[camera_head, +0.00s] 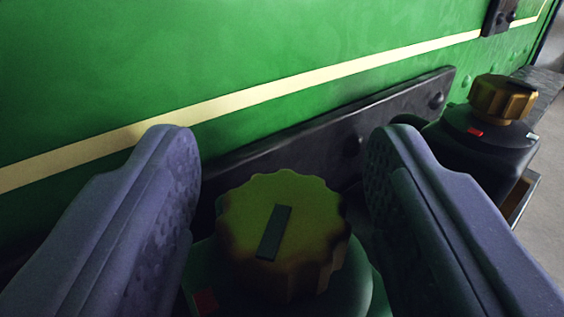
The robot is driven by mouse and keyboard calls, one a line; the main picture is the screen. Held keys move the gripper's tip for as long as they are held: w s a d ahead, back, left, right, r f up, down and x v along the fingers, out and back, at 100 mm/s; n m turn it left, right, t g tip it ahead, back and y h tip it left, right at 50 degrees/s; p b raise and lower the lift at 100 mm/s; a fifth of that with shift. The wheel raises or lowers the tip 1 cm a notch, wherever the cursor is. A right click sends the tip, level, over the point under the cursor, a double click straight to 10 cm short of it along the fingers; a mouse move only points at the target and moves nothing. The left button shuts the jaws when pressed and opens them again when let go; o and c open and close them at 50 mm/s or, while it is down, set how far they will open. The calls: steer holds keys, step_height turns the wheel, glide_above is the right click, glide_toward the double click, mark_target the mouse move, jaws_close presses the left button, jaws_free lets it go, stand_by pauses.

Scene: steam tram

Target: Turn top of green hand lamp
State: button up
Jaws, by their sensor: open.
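The green hand lamp (358,290) stands at the bottom middle of the head camera view, with only its upper part showing. Its top (305,215) is a scalloped yellowish knob with a dark bar mark that points up and slightly right. A small red mark (205,300) shows on the lamp's body, left of the knob. My gripper (283,150) is open, with one purple-grey finger on each side of the knob. A gap shows between the knob and both fingers. The lower part of the lamp is out of view.
A second lamp, black with a brass scalloped top (503,98), stands at the right beyond my right finger. A green panel (200,60) with a cream stripe rises behind. A dark riveted strip (300,130) runs along its base, close behind the green lamp. Grey ground (548,205) shows at right.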

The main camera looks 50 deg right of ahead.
steer(key=c, duration=1)
steer(key=shift+o, duration=0.2)
steer(key=shift+m+g+h, duration=0.4)
steer(key=shift+g, duration=0.1)
steer(key=o, duration=1)
steer(key=shift+c, duration=0.2)
steer(key=p+v, duration=0.2)
steer(key=v, duration=0.6)
